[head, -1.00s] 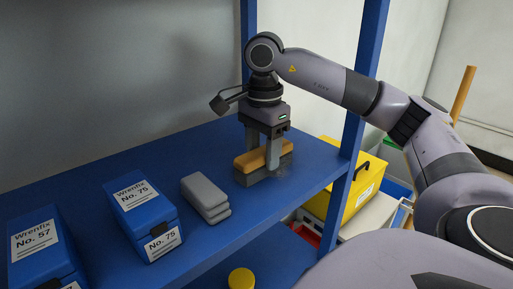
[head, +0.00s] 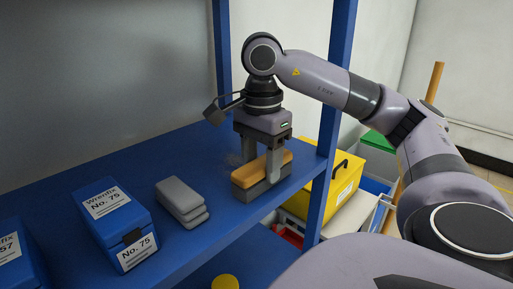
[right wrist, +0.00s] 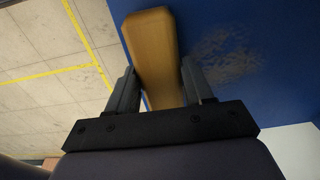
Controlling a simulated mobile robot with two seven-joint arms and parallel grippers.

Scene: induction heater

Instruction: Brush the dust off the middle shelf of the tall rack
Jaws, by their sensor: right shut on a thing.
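My right gripper (head: 262,166) is shut on a brush (head: 250,179) with a wooden back and a grey underside. It holds the brush low at the blue shelf (head: 170,150), near the front right end. The brush back also shows between the fingers in the right wrist view (right wrist: 155,45). A grey dust patch (right wrist: 228,55) lies on the shelf beside the brush. It shows faintly in the head view (head: 235,160), just left of the brush. Whether the bristles touch the shelf is hard to tell. My left gripper is not in view.
Grey stacked pads (head: 181,199) and a blue box labelled No. 75 (head: 112,215) stand on the shelf left of the brush. Another blue box (head: 15,250) is farther left. A rack post (head: 330,120) rises at the right. A yellow case (head: 345,180) stands beyond it.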

